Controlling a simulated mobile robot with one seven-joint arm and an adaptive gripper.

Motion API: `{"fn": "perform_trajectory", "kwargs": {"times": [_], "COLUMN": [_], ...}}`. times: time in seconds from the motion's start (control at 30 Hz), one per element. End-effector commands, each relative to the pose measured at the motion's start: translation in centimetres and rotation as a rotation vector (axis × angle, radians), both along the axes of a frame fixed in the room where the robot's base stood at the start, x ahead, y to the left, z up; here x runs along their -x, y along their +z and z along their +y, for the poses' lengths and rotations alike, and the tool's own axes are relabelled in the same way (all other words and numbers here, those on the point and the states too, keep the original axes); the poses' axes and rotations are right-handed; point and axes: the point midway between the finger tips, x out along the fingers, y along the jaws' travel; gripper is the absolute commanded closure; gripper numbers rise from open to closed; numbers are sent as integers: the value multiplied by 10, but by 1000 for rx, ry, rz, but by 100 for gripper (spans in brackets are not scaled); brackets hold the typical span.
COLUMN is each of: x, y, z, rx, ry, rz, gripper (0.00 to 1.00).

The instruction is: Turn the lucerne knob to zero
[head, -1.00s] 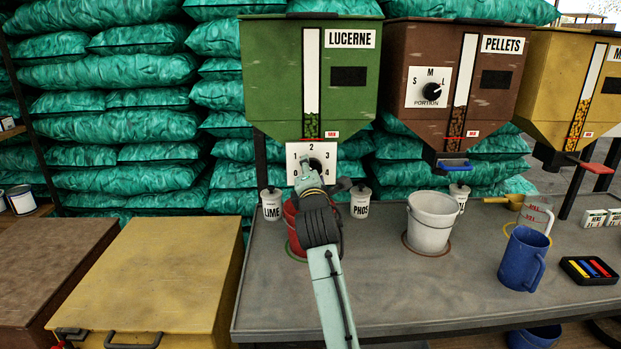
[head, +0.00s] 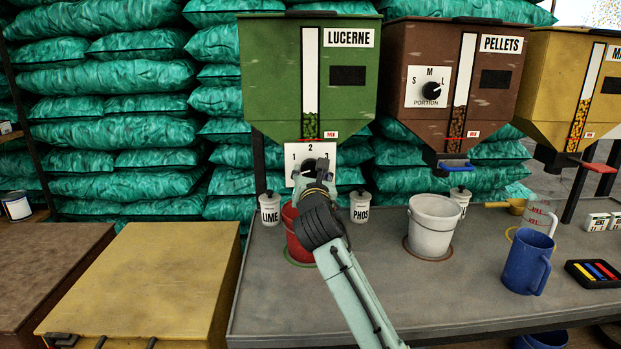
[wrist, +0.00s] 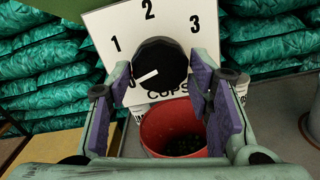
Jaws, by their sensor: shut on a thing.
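The lucerne knob (wrist: 163,58) is round and black with a white pointer line, on a white dial plate (wrist: 108,24) marked 1, 2, 3 and CUPS. The pointer slants to the lower left, below the 1, toward a mark partly hidden by the left finger; that mark looks like the 0. My gripper (wrist: 163,80) is shut on the knob, with a purple-padded finger on each side. In the head view my gripper (head: 314,178) covers most of the knob and the lower dial, under the green LUCERNE hopper (head: 270,75).
A red bucket (head: 296,243) with dark contents stands below the dial. LIME (head: 269,212) and PHOS (head: 360,208) pots flank it. A white bucket (head: 432,228) and blue jug (head: 527,262) stand to the right. The front bench between bucket and jug is clear.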

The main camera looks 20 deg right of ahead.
Motion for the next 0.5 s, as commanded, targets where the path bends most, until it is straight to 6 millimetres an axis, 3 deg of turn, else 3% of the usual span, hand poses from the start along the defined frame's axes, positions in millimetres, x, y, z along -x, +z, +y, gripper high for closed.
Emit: {"fn": "perform_trajectory", "kwargs": {"times": [0.5], "x": [0], "y": [-1], "z": [-2], "rx": [231], "ry": [-1], "rz": [69], "gripper": [81]}}
